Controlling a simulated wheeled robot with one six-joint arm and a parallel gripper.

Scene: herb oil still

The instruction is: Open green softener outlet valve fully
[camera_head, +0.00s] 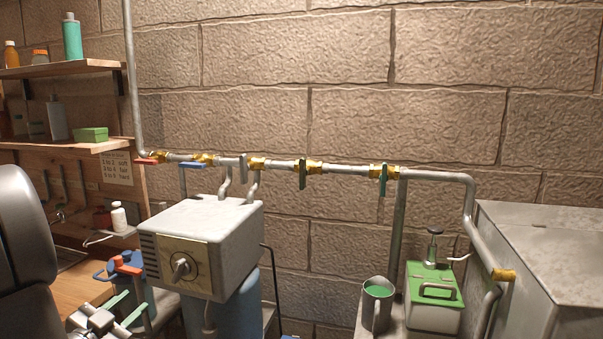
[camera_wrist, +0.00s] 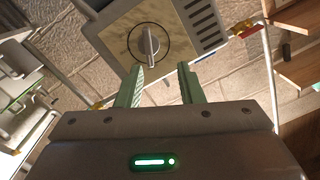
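A horizontal grey pipe with brass-coloured valves runs along the stone wall. Two have green handles: a dark green handle (camera_head: 302,174) near the middle and a brighter teal-green handle (camera_head: 383,180) farther right. Both handles hang straight down, across the pipe. Which one is the softener outlet I cannot tell for sure. A grey box with a dial (camera_head: 180,267) is below the pipe; its dial (camera_wrist: 149,45) fills the top of the wrist view. My gripper (camera_head: 137,298) is low at the left, well away from both green handles. Its green fingers (camera_wrist: 160,85) are apart with nothing between them.
Other valve handles are red (camera_head: 148,161), blue (camera_head: 193,165) and grey (camera_head: 243,167). Wooden shelves (camera_head: 60,68) with bottles stand left. A metal jug (camera_head: 372,315) and a green-lidded container (camera_head: 432,312) stand below the right green handle. A large grey cabinet (camera_head: 560,255) is at right.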

